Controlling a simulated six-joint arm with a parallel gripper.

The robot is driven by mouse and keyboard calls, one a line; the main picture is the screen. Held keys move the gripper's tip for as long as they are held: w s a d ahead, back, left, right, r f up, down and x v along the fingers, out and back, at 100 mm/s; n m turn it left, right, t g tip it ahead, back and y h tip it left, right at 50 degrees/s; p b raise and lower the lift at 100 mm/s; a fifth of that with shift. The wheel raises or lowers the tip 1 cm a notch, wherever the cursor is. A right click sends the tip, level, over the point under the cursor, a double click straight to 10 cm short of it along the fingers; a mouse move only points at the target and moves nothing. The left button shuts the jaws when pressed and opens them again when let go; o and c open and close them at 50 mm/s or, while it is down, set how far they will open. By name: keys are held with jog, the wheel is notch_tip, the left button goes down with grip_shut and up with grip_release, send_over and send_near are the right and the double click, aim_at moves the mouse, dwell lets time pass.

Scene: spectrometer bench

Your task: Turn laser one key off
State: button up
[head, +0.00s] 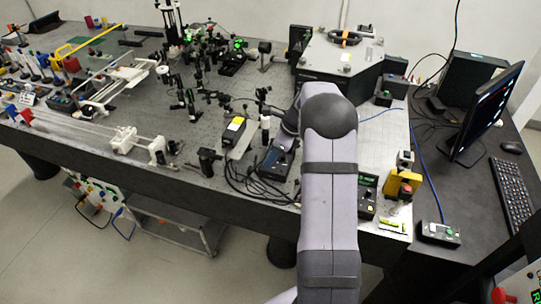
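My arm rises from the bottom centre and bends at a round dark elbow. A grey wrist part (291,121) shows just left of the elbow, close above a dark control box (274,161) with a small bluish display. The fingers of my gripper cannot be made out there, nor whether they touch the box. A second dark box (366,192) with a green display stands at the bench front, right of my arm and partly behind it. A grey unit with a yellow label (234,131) lies left of the first box. No key can be made out at this size.
Black cables (247,182) loop at the bench's front edge. A yellow device (403,185) and a small button box (438,233) stand at right. A large grey housing (338,65) stands behind my elbow. Optics crowd the left; a monitor (487,110) is at far right.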

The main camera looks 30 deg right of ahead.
jog(key=shift+w+a+f, duration=0.1)
jog(key=shift+f, duration=0.3)
grip_shut()
